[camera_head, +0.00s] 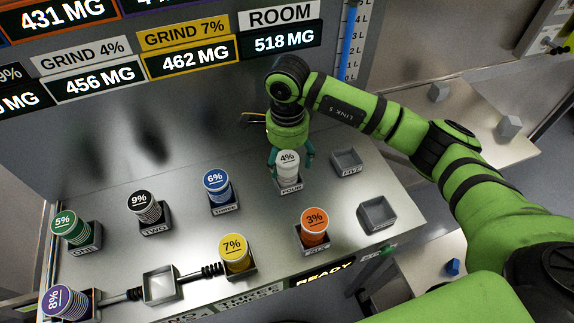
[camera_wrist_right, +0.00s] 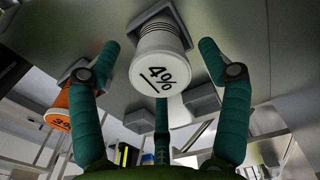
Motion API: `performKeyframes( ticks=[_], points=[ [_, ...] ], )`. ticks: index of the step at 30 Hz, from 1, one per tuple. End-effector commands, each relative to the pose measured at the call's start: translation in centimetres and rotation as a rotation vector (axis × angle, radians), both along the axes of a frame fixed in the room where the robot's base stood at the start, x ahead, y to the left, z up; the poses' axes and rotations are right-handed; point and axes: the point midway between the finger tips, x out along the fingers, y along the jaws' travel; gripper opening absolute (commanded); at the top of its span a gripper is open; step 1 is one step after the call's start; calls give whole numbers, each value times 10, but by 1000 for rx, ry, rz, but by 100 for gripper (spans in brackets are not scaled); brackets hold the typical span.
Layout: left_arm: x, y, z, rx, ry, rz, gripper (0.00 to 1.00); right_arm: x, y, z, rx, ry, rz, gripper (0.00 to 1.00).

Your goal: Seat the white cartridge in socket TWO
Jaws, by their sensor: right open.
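The white cartridge (camera_head: 288,170), marked 4%, stands upright in socket FOUR (camera_head: 290,188). It also shows in the right wrist view (camera_wrist_right: 160,70), between the fingers. My right gripper (camera_head: 291,158) is over it with teal fingers spread on either side; in the wrist view a gap shows between the fingers and the cartridge. Socket TWO (camera_head: 156,229) holds a black cartridge (camera_head: 145,208) marked 9%. My left gripper is not in view.
Blue 6% (camera_head: 217,188), green 5% (camera_head: 72,226), orange 3% (camera_head: 314,228), yellow 7% (camera_head: 235,252) and purple 8% (camera_head: 66,302) cartridges stand in other sockets.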

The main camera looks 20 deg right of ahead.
Motion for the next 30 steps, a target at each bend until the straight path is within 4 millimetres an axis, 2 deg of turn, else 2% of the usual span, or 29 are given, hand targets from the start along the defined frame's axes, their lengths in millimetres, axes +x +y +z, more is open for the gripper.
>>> performKeyframes(
  ticks=[1,3,9,16,20,21,22,30],
  points=[
    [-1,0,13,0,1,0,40,-2,0,-4,1,7,-1,77],
    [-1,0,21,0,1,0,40,-2,0,-14,1,7,-1,77],
    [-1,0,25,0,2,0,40,0,0,-38,2,2,0,77],
    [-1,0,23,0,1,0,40,0,0,-40,2,1,1,77],
    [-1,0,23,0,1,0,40,0,1,-40,3,1,1,25],
    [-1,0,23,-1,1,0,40,0,1,-40,3,1,1,9],
    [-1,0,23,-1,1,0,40,0,1,-40,3,1,1,5],
    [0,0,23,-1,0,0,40,0,1,-39,4,0,1,5]
  ],
)
